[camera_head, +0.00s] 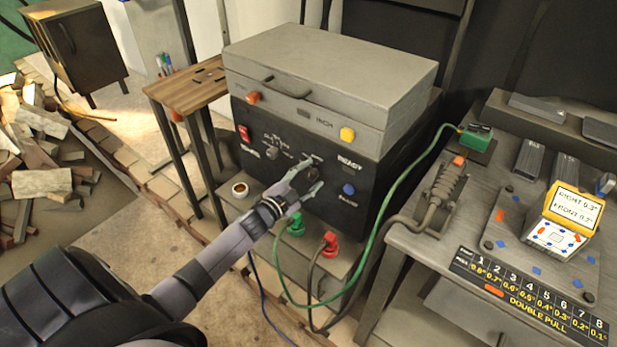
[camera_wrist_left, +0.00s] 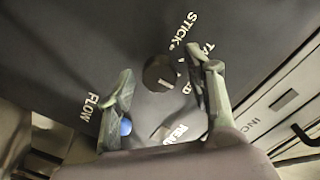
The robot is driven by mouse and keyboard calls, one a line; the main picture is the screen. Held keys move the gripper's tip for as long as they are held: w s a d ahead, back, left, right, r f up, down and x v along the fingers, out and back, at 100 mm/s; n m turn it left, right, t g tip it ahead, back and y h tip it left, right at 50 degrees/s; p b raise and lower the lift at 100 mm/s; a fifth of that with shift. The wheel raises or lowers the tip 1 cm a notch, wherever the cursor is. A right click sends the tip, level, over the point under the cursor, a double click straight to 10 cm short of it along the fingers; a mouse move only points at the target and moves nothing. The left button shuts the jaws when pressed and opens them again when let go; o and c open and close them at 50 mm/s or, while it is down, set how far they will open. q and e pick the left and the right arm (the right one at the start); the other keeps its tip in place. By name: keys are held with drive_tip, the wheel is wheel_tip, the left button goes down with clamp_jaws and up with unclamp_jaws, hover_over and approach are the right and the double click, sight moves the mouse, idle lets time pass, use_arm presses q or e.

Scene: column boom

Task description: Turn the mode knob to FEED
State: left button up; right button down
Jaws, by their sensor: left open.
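The dark round mode knob (camera_wrist_left: 160,73) with a short white mark sits on the dark front panel (camera_head: 253,166) of the grey-topped machine. In the left wrist view, STICK and partly hidden labels stand around it; FEED cannot be read in full. My left gripper (camera_head: 316,173) is in front of the panel with its fingers open. In the left wrist view, the fingers of my left gripper (camera_wrist_left: 160,68) lie on either side of the knob; contact cannot be told. In the head view the dark knob (camera_head: 326,183) shows beside the fingertips. My right gripper is out of view.
A blue button (camera_head: 348,189) is right of the knob. A grey knob (camera_head: 272,153) and red switch (camera_head: 244,133) are further left. Green (camera_head: 295,225) and red (camera_head: 330,243) plugs with cables are below. A metal workbench (camera_head: 420,262) stands at right.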

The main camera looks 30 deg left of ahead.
use_arm(q)
drive_tip(key=s, duration=1.2)
drive_tip(key=shift+a+r, duration=0.2)
drive_tip(key=shift+a, duration=0.25)
drive_tip(key=s+d+f+n+g+y+p, duration=0.1)
drive_tip(key=s+d+f+n+g, duration=0.2)
drive_tip(key=s+f, duration=0.8)
drive_tip(key=s+f+n+g+y, duration=0.1)
drive_tip(key=s+f+n+g, duration=0.3)
drive_tip(key=f, duration=1.4)
drive_tip(key=s+d+f+g, duration=0.3)
drive_tip(key=s+d+f, duration=0.1)
drive_tip(key=s, duration=0.4)
drive_tip(key=s+d+f+g+p, duration=0.1)
drive_tip(key=s+d+f+g, duration=0.2)
drive_tip(key=s+f, duration=0.3)
drive_tip(key=s+d+f+g, duration=0.3)
drive_tip(key=s+d+f, duration=0.2)
drive_tip(key=s, duration=0.7)
drive_tip(key=shift+f+n+g+h, duration=0.15)
drive_tip(key=shift+n+g+h, duration=0.15)
drive_tip(key=shift+h, duration=0.1)
